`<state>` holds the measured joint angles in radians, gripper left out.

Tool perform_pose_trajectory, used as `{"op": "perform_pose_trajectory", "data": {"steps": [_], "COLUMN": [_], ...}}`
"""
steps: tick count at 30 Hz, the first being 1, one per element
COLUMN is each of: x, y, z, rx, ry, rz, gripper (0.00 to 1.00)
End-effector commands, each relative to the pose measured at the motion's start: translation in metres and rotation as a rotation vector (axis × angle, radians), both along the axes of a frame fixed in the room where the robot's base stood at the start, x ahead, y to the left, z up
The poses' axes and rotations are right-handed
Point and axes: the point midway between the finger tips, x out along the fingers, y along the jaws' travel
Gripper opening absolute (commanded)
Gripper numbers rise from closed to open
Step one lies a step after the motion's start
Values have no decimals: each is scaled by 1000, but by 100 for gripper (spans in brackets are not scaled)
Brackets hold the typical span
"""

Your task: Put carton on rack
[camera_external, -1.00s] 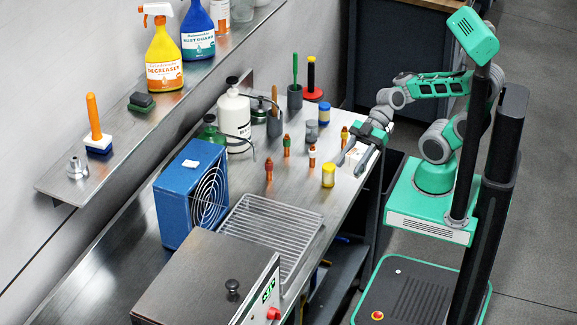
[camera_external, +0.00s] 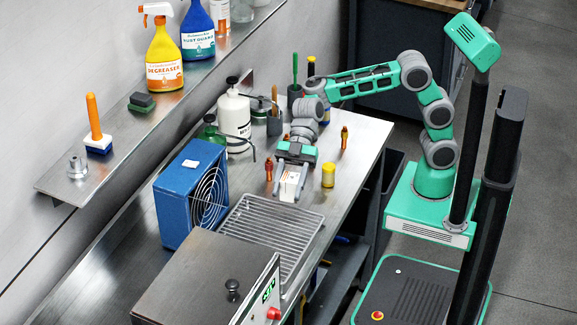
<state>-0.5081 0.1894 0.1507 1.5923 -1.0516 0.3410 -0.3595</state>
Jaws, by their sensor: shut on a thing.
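The carton (camera_external: 289,186) is a small white box between the two fingers of my gripper (camera_external: 288,184). My gripper is shut on it and points toward the front of the picture. The carton is just beyond the far right part of the rack (camera_external: 270,240), a silver wire grid lying on the bench, and is apart from it. How high the carton is above the bench is hard to tell. The rack looks empty. My gripper and wrist hide part of the bench behind the carton.
A yellow can (camera_external: 328,175) stands close right of the carton, and a small orange-red bottle (camera_external: 268,169) close left. A blue fan box (camera_external: 190,193) stands left of the rack. A steel machine (camera_external: 205,290) stands in front of it. A white bottle (camera_external: 234,120) stands behind.

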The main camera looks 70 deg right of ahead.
Motion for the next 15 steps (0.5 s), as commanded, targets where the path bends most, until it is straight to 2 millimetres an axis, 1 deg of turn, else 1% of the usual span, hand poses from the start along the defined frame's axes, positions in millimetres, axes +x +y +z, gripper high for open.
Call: {"op": "perform_pose_trajectory", "data": {"steps": [1,3,5,8,11,15], "x": [11,23,27,34,49,74], "y": [4,6,6,13,31,62], "z": [14,27,25,22,12,-6], "rx": [2,0,-1,-2,-5,-4], "ry": [-4,-2,2,3,6,4], "rz": [-27,-75,-116,-138,-138,-136], "gripper": [0,0,0,0,0,0]}}
